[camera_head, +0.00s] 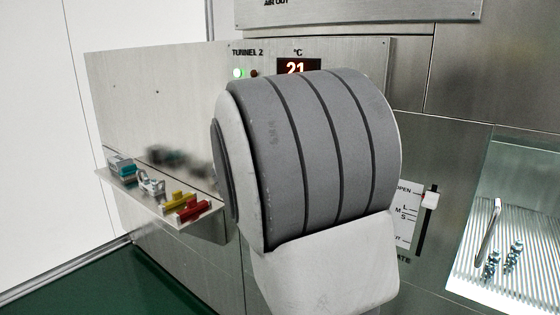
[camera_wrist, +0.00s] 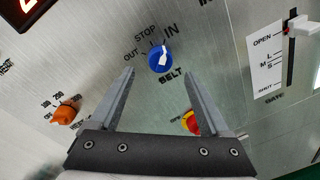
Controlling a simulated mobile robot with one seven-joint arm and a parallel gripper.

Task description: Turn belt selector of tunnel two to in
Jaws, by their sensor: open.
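The belt selector (camera_wrist: 160,60) is a round blue knob with a white pointer, in the upper middle of the wrist view. Its labels read OUT, STOP and IN, with BELT below. The white pointer points up, toward the IN side of the scale. My gripper (camera_wrist: 158,72) is open and empty. Its two fingers point at the panel, one tip to the lower left and one to the lower right of the knob. I cannot tell whether they touch the panel. In the head view my grey arm hides the knob and gripper, below the TUNNEL 2 label (camera_head: 247,52).
An orange knob (camera_wrist: 66,112) is at left and a red-and-yellow knob (camera_wrist: 191,122) lies behind the right finger. A gate slider (camera_head: 430,200) is right of my arm. A shelf (camera_head: 165,205) with small parts juts out at left. A lit glass bay (camera_head: 515,160) is at right.

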